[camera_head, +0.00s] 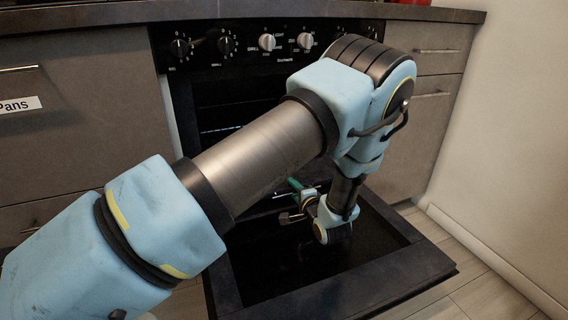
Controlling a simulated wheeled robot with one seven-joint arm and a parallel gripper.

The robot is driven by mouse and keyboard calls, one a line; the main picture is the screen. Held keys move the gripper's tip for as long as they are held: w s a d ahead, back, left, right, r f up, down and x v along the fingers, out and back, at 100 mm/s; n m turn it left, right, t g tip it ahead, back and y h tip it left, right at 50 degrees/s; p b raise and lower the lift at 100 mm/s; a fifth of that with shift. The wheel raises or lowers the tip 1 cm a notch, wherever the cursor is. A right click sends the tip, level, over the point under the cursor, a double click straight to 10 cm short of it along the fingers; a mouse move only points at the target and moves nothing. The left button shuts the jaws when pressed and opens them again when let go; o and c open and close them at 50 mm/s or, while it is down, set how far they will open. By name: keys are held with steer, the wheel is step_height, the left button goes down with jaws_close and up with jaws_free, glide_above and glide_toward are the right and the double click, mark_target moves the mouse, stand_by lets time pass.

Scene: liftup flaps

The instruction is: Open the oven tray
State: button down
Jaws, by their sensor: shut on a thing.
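The oven (235,88) stands in the counter with its door (330,298) folded down flat, its dark inner face up. My gripper (291,204) is low in front of the oven opening, above the open door. It is small in view and its fingers are shut on a thin edge that looks like the front of the oven tray (276,196). My arm covers most of the opening, so most of the tray is hidden. How far the tray is out of the oven cannot be told.
A control panel with knobs (267,42) runs above the opening, under the countertop (120,12). Drawers with bar handles flank the oven, one labelled Pans (20,106). A white wall (515,150) closes the right side. Some wooden floor (470,280) is free at right.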

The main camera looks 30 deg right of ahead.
steer(key=v, duration=0.2)
steer(key=f+p+v, duration=0.1)
steer(key=v, duration=0.1)
steer(key=p+v, duration=0.1)
steer(key=v, duration=0.2)
steer(key=shift+s+f, duration=0.2)
steer(key=shift+s, duration=0.05)
steer(key=c, duration=1)
jaws_free()
steer(key=p+v, duration=0.3)
steer(key=v, duration=0.8)
